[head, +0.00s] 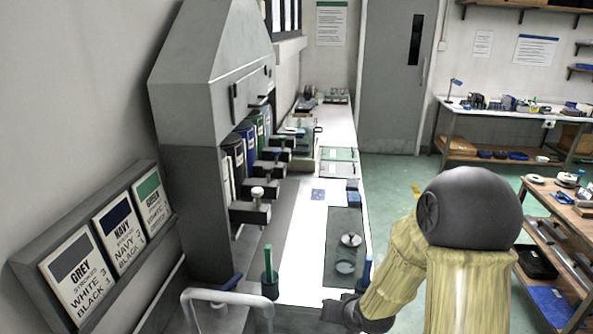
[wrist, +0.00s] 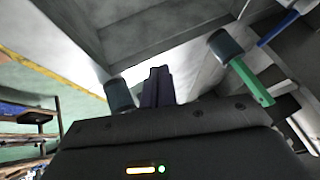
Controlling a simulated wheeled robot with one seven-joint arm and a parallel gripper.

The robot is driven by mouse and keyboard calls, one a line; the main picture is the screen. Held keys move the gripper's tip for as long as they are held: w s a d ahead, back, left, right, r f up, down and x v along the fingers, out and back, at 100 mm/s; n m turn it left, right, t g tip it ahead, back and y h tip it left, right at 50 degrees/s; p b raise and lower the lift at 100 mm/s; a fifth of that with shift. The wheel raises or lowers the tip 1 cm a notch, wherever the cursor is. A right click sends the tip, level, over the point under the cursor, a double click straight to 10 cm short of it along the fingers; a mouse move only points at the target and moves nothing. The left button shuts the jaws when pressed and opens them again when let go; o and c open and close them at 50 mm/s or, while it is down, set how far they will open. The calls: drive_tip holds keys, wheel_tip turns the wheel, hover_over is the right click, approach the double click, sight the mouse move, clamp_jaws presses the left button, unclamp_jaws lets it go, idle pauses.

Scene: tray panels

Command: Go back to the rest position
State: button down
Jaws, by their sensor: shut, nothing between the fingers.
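My gripper shows at the bottom of the wrist view, its two dark fingers (wrist: 157,87) together with nothing between them. In the head view my arm reaches down at the lower right, and its dark wrist end is at the bench's near right edge. The fingers cannot be made out there. The white worktop (head: 305,240) with a dark grey mat (head: 344,222) lies beyond it. A green-handled tool in a dark holder (head: 270,286) stands to the left of my wrist, apart from it. A blue handle (head: 367,270) shows just behind my arm.
A grey dispenser cabinet (head: 205,110) lines the left, with several canisters and dark spouts. A white tube rail (head: 225,297) is at the near edge. A sign board (head: 95,245) hangs left. A wooden cart (head: 570,205) stands right. Green floor between is open.

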drive_tip(key=s+d+r+n+g+h+p, duration=0.1)
drive_tip(key=s+d+r+g+h+p, duration=0.1)
drive_tip(key=s+d+r, duration=0.4)
drive_tip(key=s+r+g+h, duration=0.1)
drive_tip(key=s+r, duration=0.3)
drive_tip(key=s, duration=0.4)
drive_tip(key=shift+g, duration=0.7)
drive_tip(key=shift+r, duration=0.1)
